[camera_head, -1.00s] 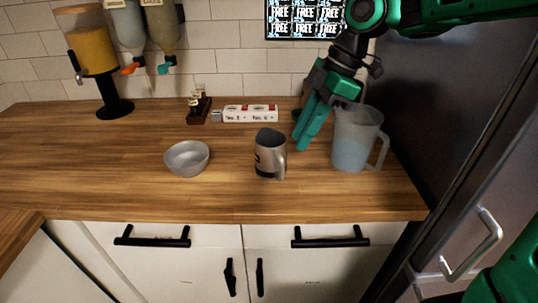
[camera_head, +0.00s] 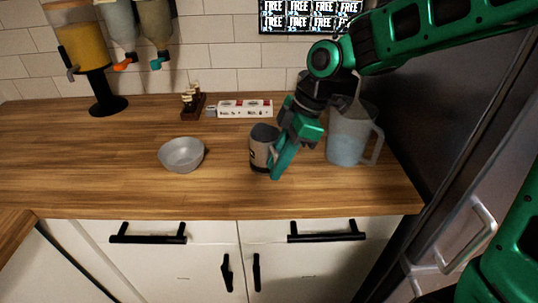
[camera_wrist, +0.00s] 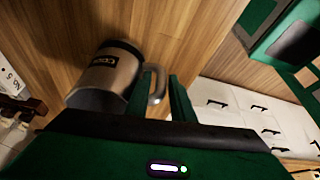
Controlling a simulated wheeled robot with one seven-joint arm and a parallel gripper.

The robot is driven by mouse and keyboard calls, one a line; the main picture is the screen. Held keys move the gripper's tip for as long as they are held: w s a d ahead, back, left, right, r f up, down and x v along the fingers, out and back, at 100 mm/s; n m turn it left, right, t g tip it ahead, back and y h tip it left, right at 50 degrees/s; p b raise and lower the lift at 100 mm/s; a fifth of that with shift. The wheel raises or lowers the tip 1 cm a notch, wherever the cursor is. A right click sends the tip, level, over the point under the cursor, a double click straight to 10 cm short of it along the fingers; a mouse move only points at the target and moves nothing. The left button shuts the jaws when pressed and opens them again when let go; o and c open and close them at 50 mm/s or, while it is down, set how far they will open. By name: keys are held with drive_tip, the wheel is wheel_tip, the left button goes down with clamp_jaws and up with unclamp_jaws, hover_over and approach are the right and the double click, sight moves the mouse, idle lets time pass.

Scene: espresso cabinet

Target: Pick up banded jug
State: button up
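The banded jug (camera_head: 261,146) is a metallic grey pitcher with a dark band and label, upright on the wooden counter. In the wrist view the jug (camera_wrist: 108,78) lies left of centre, with its handle pointing right. My gripper (camera_head: 279,168) is low beside the jug's right side, partly hiding its handle in the head view. In the wrist view my gripper (camera_wrist: 157,92) has its fingers apart, one on each side of the handle. I cannot tell whether either finger touches it.
A translucent pitcher (camera_head: 347,137) stands close to the right of my gripper, near the dark fridge side. A grey bowl (camera_head: 182,155) is left of the jug. A white box (camera_head: 246,109) and small bottles (camera_head: 191,103) are behind. The front counter is clear.

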clamp_jaws()
drive_tip(key=shift+r, duration=0.2)
